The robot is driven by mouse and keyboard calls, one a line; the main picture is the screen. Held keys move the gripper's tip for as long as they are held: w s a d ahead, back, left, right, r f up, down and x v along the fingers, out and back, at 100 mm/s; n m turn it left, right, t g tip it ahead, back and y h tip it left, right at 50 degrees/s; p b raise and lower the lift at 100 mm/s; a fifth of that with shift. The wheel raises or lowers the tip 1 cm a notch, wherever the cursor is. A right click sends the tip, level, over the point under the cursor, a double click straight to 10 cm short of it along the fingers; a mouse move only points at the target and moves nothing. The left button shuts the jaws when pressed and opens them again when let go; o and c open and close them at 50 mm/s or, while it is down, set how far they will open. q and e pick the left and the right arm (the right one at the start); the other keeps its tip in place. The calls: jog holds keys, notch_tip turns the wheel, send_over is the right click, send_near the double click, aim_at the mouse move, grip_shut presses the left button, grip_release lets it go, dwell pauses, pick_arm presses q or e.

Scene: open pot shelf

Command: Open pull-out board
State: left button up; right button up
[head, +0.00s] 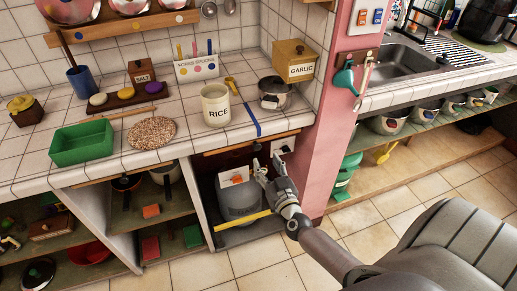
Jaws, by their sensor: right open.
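The edge of a brown wooden board (225,149) shows just under the tiled counter, above the open shelf bay. It looks flush with the counter front, with a small dark knob near its middle. My right gripper (267,164) is open and empty, just below and to the right of the knob. I cannot tell whether a finger touches the board. My left gripper is not in view.
Below the board stand a grey container (238,200) and a yellow bar (243,221). The counter above holds a RICE jar (216,106), a metal pot (273,94) and a green tray (82,143). A pink pillar (328,130) stands close on the right. Tiled floor (262,262) is clear in front.

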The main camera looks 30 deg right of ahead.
aim_at(258, 147)
jog(key=x, duration=0.3)
jog(key=shift+w+d, duration=0.1)
jog(key=shift+w, duration=0.1)
jog(key=x, duration=0.3)
jog(key=shift+w+f+b, duration=0.1)
jog(key=shift+w+b, duration=0.3)
jog(key=shift+w, duration=0.05)
jog(key=shift+w+d, duration=0.1)
jog(key=shift+w, duration=0.35)
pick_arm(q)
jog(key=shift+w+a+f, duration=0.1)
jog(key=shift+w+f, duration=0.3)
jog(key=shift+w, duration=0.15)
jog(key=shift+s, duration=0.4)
pick_arm(e)
grip_shut()
